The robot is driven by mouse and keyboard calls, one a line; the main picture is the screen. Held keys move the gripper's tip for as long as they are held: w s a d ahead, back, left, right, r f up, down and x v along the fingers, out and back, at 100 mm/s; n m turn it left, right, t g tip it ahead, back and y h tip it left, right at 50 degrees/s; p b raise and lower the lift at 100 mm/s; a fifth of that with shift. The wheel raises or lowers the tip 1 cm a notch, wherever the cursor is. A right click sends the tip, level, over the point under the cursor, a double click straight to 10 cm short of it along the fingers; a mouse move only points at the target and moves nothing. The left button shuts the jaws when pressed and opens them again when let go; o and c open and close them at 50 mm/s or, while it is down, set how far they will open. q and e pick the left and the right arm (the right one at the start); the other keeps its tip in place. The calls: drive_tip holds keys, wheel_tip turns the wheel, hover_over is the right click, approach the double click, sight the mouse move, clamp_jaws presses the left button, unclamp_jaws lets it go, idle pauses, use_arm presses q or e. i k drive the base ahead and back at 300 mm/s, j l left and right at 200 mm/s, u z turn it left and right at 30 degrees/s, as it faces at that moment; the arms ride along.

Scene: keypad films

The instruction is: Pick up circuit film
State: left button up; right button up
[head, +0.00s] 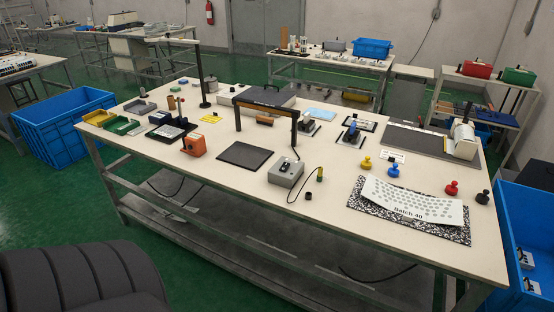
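A white sheet with rows of grey round marks and the print "Batch 40" (412,205) lies at the right front of the long table (225,190). It looks like the circuit film, though no label names it so. It rests slightly askew on a black-and-white speckled mat (454,235), and its left end looks curled. Neither of my grippers is in view.
Blue, yellow, red and black knobbed pieces (393,170) stand behind the sheet. A grey box (286,172) with a cable stands left of it. Blue crates (62,118) flank the table. Bare tabletop lies along the front edge.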

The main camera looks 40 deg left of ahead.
sight(167, 130)
drive_tip(key=u, duration=2.1)
drive_tip(key=z, duration=0.45)
